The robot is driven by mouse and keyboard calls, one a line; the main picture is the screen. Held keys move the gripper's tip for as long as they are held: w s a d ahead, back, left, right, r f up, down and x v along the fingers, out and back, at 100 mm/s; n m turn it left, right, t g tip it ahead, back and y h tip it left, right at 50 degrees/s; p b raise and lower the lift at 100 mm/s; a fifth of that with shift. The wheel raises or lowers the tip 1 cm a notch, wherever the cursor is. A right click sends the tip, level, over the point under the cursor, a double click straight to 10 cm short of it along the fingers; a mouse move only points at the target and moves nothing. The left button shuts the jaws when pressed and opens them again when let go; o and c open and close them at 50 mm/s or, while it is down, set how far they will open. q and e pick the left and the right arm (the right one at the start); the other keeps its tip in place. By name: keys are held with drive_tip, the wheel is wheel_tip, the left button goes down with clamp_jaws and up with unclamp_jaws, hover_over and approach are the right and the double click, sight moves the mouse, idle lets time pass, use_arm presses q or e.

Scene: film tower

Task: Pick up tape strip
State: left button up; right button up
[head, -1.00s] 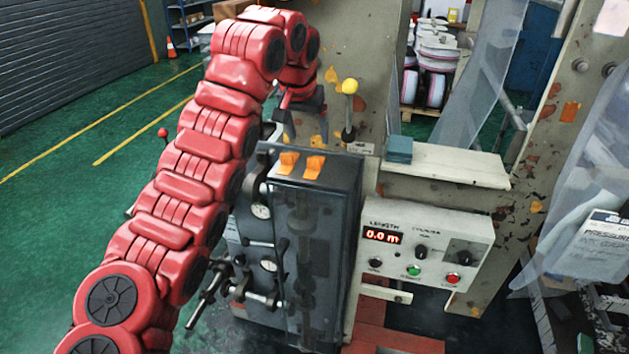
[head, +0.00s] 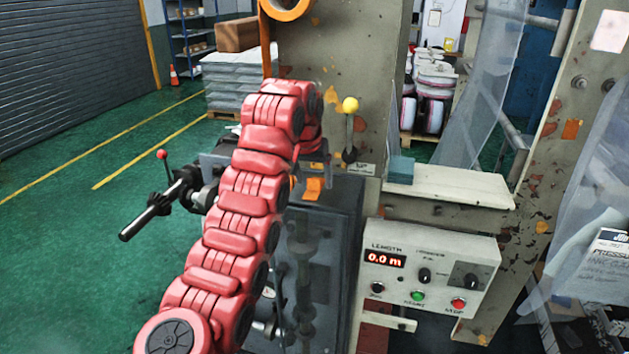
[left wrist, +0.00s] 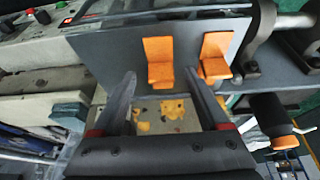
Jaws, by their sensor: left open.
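Two orange tape strips stick to the top of a dark grey box (head: 340,215). In the left wrist view, one strip (left wrist: 158,63) is near the middle and the other (left wrist: 215,56) is to its right. In the head view one strip (head: 312,188) shows beside my red left arm, and the other is mostly hidden behind it. My left gripper (left wrist: 148,76) is open, its fingertips close to the lower end of the middle strip. I cannot tell whether they touch it. My right gripper is in neither view.
A yellow-knobbed lever (head: 351,106) stands just behind the box. A control panel (head: 430,275) reading 0.0 m and a pale ledge (head: 450,187) with a blue-grey block (head: 400,170) are to the right. A bar handle (head: 152,215) sticks out left. Green floor lies open at left.

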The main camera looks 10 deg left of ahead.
use_arm(q)
drive_tip(key=shift+w+f, duration=0.25)
drive_tip(key=shift+f, duration=0.4)
clamp_jaws()
drive_tip(key=shift+r, duration=0.2)
